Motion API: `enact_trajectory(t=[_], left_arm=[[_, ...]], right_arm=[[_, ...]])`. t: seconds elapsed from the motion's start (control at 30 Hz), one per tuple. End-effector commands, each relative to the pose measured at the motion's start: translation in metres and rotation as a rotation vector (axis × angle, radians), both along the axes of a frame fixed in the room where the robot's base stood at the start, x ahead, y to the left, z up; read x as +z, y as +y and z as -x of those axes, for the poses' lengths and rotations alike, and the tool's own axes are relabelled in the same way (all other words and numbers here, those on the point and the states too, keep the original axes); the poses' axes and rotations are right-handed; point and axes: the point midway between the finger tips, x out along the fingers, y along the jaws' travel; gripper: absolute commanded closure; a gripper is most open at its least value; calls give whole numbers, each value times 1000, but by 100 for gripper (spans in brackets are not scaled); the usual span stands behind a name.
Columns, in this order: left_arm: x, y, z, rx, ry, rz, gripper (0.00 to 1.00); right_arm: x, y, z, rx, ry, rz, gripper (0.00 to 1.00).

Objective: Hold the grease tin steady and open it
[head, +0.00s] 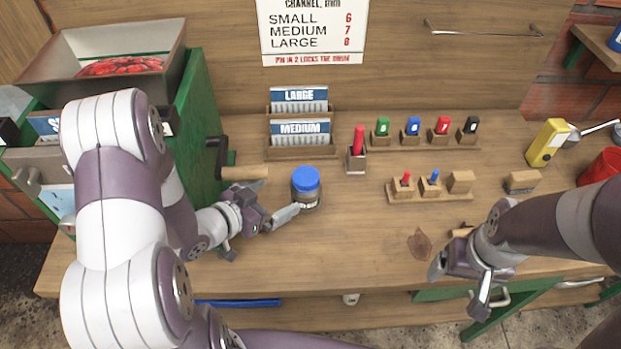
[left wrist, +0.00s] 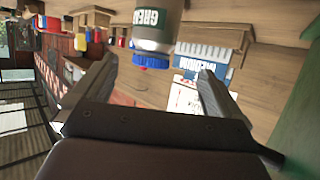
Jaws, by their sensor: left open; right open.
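The grease tin (head: 306,193) is a dark, labelled jar with a blue lid (head: 305,179), standing upright on the bench. In the left wrist view my left gripper (left wrist: 155,85) shows both fingers apart. My right gripper (head: 458,285) is open and empty at the bench's front edge, right of the tin.
A crank handle (head: 245,173) juts from the green machine (head: 203,110) left of the tin. A red marker in a block (head: 357,158), card racks (head: 300,130) and a wooden peg block (head: 430,192) stand behind and right. Bench between tin and right gripper is mostly clear.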

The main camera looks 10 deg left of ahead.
Motion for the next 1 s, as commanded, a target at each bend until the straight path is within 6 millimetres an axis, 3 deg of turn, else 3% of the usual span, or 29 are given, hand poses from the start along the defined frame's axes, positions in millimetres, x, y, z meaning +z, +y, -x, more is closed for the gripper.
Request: enact_trajectory(t=[0.2,0.6,0.87,1.0], left_arm=[[-20,-23,-38,-4,1,-1,0],[-50,-54,-80,-3,2,-2,0],[-52,-55,-84,1,2,-1,0],[-52,-55,-84,1,2,-1,46]], right_arm=[[0,0,0,0,0,0,12],[5,0,0,0,0,0,12],[5,0,0,0,0,0,12],[5,0,0,0,0,0,12]])
